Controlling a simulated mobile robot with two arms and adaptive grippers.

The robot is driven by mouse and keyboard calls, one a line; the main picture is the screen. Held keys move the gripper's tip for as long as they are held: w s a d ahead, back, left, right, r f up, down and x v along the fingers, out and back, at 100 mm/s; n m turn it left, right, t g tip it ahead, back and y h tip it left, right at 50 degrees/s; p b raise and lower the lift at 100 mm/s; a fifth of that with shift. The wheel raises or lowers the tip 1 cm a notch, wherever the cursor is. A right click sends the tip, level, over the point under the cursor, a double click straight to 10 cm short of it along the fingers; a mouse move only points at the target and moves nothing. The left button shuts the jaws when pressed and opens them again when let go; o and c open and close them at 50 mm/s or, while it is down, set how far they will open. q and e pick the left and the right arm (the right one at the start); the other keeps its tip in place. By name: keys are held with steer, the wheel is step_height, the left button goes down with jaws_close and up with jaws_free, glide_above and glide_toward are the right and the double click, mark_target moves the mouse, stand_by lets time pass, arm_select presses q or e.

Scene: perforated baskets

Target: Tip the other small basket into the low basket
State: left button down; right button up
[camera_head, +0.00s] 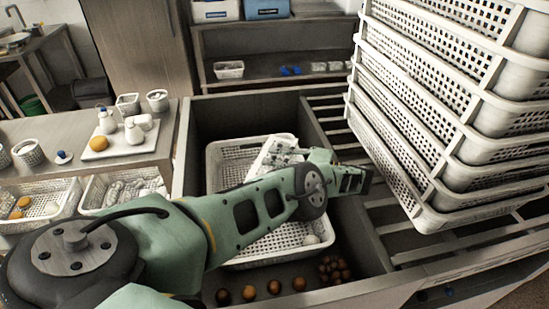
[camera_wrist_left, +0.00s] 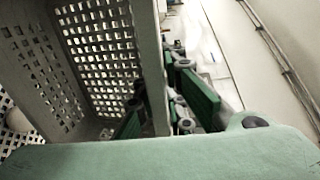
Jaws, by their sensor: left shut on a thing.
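The low basket (camera_head: 213,172) is white and perforated and stands in a recessed bin. A white perforated small basket (camera_head: 272,153) is tilted over its back part, partly hidden by my arm. My left gripper (camera_wrist_left: 163,112) is shut on the small basket's wall (camera_wrist_left: 95,45), with a green finger on each side in the left wrist view. In the head view the fingertips are hard to make out. A pale round item (camera_head: 312,239) lies in the low basket's front right. What the small basket holds is hidden. My right gripper is not in view.
Tall stacked white crates (camera_head: 440,110) stand close on the right. Brown round items (camera_head: 333,270) lie at the bin's front. The left counter holds a tray (camera_head: 125,147) with an orange and shakers, and other small baskets (camera_head: 128,104). A shelf (camera_head: 270,65) is behind.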

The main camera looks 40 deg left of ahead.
arm_select(q)
steer(key=shift+r, duration=0.15)
stand_by(0.3)
steer(key=shift+r+p, duration=0.85)
steer(key=shift+p, duration=0.15)
steer(key=shift+f+b, duration=0.8)
steer(key=shift+b, duration=0.1)
step_height(320, 180, up, 2)
steer(key=shift+w+r+p, duration=0.1)
steer(key=shift+p, duration=1.1)
steer(key=shift+s+f+b, duration=0.2)
steer(key=shift+f+b, duration=0.65)
steer(key=shift+b, duration=0.15)
steer(key=shift+w, duration=0.15)
steer(key=shift+r, duration=0.1)
